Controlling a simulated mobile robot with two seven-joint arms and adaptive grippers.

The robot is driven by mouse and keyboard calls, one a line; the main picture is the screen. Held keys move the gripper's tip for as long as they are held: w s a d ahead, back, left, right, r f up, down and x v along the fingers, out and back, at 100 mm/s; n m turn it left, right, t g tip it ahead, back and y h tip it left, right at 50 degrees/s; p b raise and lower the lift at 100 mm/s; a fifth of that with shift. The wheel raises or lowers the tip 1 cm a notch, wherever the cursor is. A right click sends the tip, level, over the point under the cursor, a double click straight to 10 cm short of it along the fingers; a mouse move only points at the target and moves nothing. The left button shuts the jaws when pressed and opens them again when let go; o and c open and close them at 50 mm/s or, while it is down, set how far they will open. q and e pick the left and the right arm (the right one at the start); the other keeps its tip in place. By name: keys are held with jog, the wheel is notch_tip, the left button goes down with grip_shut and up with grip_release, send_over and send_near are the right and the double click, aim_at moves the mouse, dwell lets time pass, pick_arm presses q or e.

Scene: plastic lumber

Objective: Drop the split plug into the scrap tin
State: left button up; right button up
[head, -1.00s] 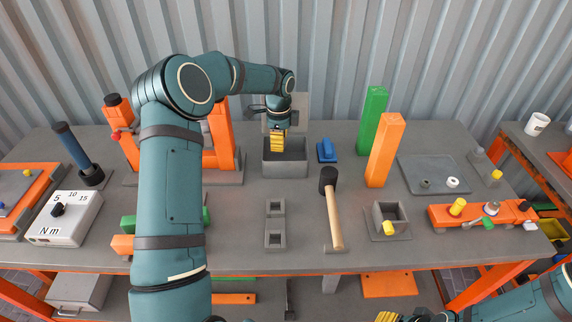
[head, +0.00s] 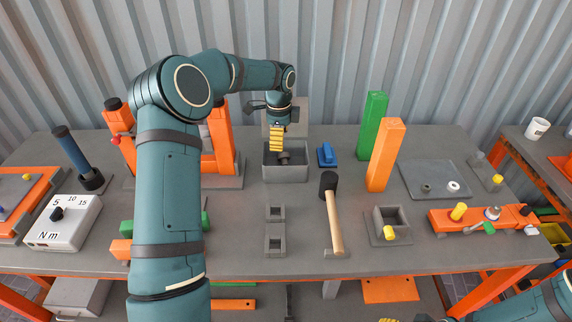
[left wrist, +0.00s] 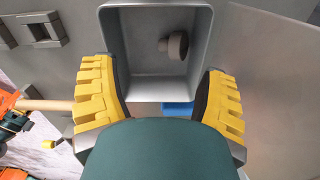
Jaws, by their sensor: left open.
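The scrap tin (head: 286,174) is an open grey box at the back middle of the bench, with a raised grey panel behind it. My left gripper (head: 280,148), with yellow ridged fingers, points down over the tin. In the left wrist view its fingers (left wrist: 161,75) are wide apart with nothing between them. The split plug (left wrist: 175,46), a dark grey mushroom-shaped piece, lies tilted inside the walls of the tin (left wrist: 143,88). It also shows in the head view (head: 285,159), partly hidden by the fingers. Only a sliver of my right gripper (head: 389,320) shows at the bottom edge.
A blue block (head: 326,155) stands just right of the tin. A mallet (head: 334,215), an orange post (head: 385,155) and a green post (head: 373,122) are further right. An orange frame (head: 221,140) stands close on the left. Grey square sockets (head: 275,228) lie in front.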

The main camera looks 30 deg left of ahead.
pick_arm(q)
notch_tip(320, 180, up, 9)
dwell(0.3)
dwell(0.4)
